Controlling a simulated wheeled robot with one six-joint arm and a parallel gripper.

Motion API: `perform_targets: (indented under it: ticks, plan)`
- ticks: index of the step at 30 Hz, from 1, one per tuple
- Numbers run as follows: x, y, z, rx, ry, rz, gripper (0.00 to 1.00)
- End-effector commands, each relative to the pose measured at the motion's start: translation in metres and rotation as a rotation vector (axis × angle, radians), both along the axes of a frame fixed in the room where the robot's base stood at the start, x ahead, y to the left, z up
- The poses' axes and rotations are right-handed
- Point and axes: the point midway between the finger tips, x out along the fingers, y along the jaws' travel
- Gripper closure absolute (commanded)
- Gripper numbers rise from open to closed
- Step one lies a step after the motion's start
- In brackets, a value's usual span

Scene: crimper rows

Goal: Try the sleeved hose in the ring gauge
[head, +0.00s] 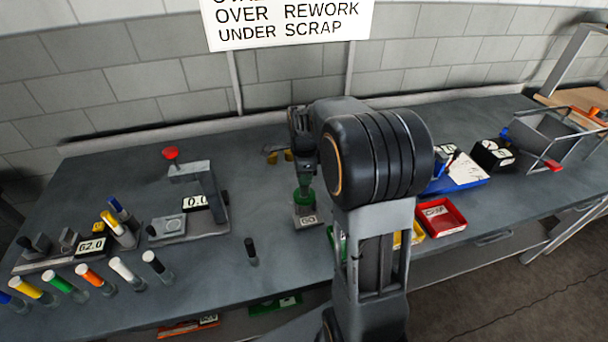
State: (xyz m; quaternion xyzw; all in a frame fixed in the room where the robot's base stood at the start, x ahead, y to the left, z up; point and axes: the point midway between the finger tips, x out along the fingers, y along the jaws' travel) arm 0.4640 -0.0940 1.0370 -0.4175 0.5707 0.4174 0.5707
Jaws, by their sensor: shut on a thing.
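My gripper (304,176) points down over the grey block marked "GO" (308,220), which I take to be the ring gauge. It is shut on a dark, upright piece with a green lower part, which I take to be the sleeved hose (304,195). The green part is right at the top of the block. I cannot tell whether it is in the ring, resting on it or just above it.
A press with a red knob (171,153) stands left. Several colour-capped hoses (65,286) line the front left edge; a dark one (251,252) stands alone. A red scrap tray (441,217) and blue tray (462,180) lie right, with a wire-frame bin (545,135) beyond. My arm hides the middle.

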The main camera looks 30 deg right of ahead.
Motion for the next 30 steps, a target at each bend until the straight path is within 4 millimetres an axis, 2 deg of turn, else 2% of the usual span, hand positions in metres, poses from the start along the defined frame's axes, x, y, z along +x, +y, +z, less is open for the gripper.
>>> perform_targets:
  ticks: [30]
  plan:
    - [0.0002,-0.0001,-0.0066,0.000,-0.001,0.000,1.00]
